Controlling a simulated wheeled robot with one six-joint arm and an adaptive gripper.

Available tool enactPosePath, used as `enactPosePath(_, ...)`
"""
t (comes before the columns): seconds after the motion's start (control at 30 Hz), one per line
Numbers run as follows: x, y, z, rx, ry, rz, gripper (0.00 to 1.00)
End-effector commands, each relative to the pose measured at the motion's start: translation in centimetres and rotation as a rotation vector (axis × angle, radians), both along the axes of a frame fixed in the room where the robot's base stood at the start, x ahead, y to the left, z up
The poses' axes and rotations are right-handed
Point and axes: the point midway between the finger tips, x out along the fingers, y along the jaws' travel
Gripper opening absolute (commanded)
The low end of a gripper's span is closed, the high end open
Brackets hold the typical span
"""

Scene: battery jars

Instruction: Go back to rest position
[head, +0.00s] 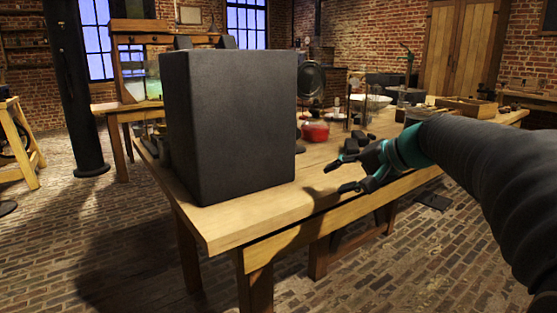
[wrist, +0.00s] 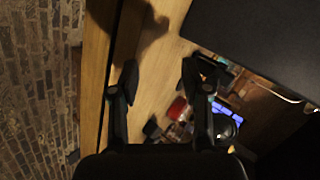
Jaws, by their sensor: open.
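My gripper (head: 348,176) is at the end of my dark arm, which comes in from the right in the head view. It is above the front edge of the wooden table (head: 245,226). Its fingers are apart with nothing between them. In the wrist view, the two fingertips of my gripper (wrist: 158,80) show apart over the bare tabletop (wrist: 152,62). A large dark box (head: 232,125) stands on the table to the left of my gripper, and it also shows at the upper right of the wrist view (wrist: 265,35).
A red bowl (head: 315,131), a glass jar (head: 334,117) and small dark pieces (head: 352,146) are on the table behind my gripper. A wooden tray (head: 466,107) lies at the far right. A dark column (head: 75,95) stands at the left. Brick floor (head: 130,235) is open in front.

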Motion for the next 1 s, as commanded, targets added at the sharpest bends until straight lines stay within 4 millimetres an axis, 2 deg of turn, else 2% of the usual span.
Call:
enactPosePath(0.03, -2.2, 0.9, -0.5, -0.055, 0.012, 0.014, 0.47)
enactPosePath(0.27, -11.5, 2.0, -4.9, -0.332, 0.06, 0.067, 0.47)
enactPosePath(0.4, -17.0, 1.6, -7.7, -0.504, 0.067, 0.106, 0.47)
enactPosePath(0.6, -23.6, 0.0, -11.6, -0.738, 0.049, 0.161, 0.47)
enactPosePath(0.7, -25.8, -0.9, -13.2, -0.83, 0.035, 0.186, 0.47)
enactPosePath(0.8, -27.2, -1.5, -14.2, -0.891, 0.021, 0.202, 0.47)
enactPosePath(1.0, -28.0, -2.1, -15.0, -0.936, 0.013, 0.214, 0.47)
